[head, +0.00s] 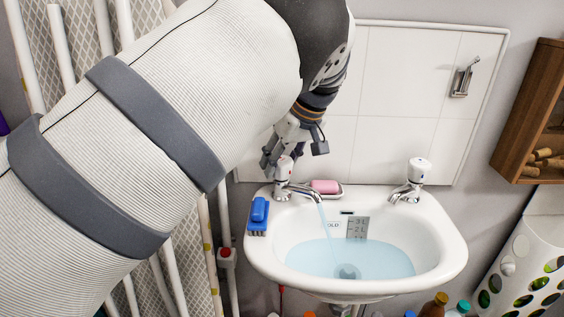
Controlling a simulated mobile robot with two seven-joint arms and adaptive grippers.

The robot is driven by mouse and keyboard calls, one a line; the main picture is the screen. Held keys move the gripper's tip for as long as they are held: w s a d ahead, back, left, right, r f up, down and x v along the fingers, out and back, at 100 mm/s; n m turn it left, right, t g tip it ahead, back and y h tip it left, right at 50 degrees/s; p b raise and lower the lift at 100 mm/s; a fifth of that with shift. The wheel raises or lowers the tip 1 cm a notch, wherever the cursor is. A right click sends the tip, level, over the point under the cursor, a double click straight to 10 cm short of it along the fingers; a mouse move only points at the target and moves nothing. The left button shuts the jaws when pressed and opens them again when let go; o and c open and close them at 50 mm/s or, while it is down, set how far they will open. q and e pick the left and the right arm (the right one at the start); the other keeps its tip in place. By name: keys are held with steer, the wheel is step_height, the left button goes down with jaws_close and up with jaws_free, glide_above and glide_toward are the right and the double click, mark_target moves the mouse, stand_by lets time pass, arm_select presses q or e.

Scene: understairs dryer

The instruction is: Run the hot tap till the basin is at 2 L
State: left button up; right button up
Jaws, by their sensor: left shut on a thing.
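The white basin (452,262) holds pale blue water (385,262). A grey level gauge (357,228) on its back wall reads 3 L above 2 L; the water's back edge lies around the gauge's lower end, near or just below the 2 L marking. The left tap (300,190) is running, with a thin stream falling into the basin. My left gripper (289,158) is shut on the left tap's white handle (283,172). The right tap (410,183) shows no stream. Which tap is hot I cannot read. My right gripper is out of view.
A pink soap (325,186) sits in a dish between the taps. A blue brush (258,214) lies on the basin's left rim. A wooden shelf (530,110) and a white holed bottle rack (510,262) stand at right. Bottles (435,305) are below.

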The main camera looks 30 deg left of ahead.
arm_select(q)
steer(key=shift+f, duration=0.1)
stand_by(0.3)
steer(key=o, duration=1.2)
steer(key=shift+c, duration=0.2)
steer(key=v, duration=1.2)
